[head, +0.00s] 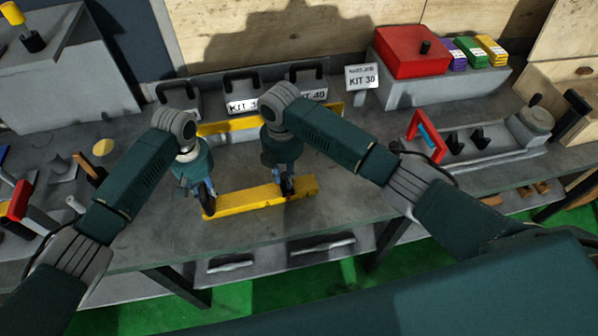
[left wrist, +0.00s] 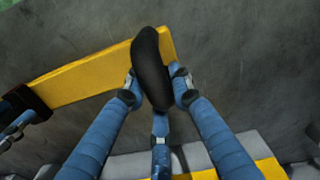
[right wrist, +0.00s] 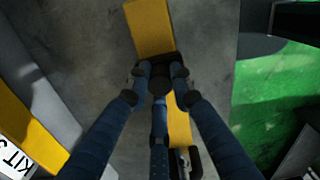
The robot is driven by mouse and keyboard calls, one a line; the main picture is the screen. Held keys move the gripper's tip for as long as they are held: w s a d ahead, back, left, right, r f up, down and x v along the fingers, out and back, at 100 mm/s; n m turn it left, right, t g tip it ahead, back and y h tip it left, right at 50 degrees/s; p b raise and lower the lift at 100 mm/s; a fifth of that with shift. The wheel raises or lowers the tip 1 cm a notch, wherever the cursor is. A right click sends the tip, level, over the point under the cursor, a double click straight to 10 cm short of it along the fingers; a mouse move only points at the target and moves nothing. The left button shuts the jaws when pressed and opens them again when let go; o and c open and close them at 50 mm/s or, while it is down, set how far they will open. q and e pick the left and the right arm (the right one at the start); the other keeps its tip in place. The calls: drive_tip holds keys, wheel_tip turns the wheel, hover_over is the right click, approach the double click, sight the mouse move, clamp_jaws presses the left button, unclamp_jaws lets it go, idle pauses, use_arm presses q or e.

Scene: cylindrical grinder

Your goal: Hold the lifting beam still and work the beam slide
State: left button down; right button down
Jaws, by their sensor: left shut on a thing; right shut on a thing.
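The yellow lifting beam (head: 250,198) lies along the front of the grey bench in the head view. My left gripper (head: 206,196) is at its left end. In the left wrist view it is shut on an upright black handle (left wrist: 150,55) at the beam's end. My right gripper (head: 287,187) is toward the beam's right end. In the right wrist view it is shut on the black beam slide (right wrist: 160,80), which sits across the beam, with some yellow beam beyond it. The fingers partly hide the slide. The slide also shows at the left of the left wrist view (left wrist: 30,100).
Behind the beam stand grey kit boxes with black handles and a label (head: 243,106), with a yellow strip (head: 228,125) before them. A "KIT 30" sign (head: 361,77) and a red box (head: 411,53) stand further right. Bare bench lies between strip and beam.

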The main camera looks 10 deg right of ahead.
sight(284, 175)
use_arm(q)
drive_tip(key=shift+d, duration=0.15)
use_arm(e)
drive_tip(key=shift+a, duration=0.25)
drive_tip(key=c, duration=1.5)
unclamp_jaws()
drive_tip(key=shift+d, duration=0.1)
wheel_tip(284, 175, up, 12)
drive_tip(key=shift+r, duration=0.1)
use_arm(q)
drive_tip(key=c, duration=1.4)
unclamp_jaws()
drive_tip(key=shift+r, duration=0.1)
wheel_tip(284, 175, up, 12)
drive_tip(key=shift+f, duration=0.1)
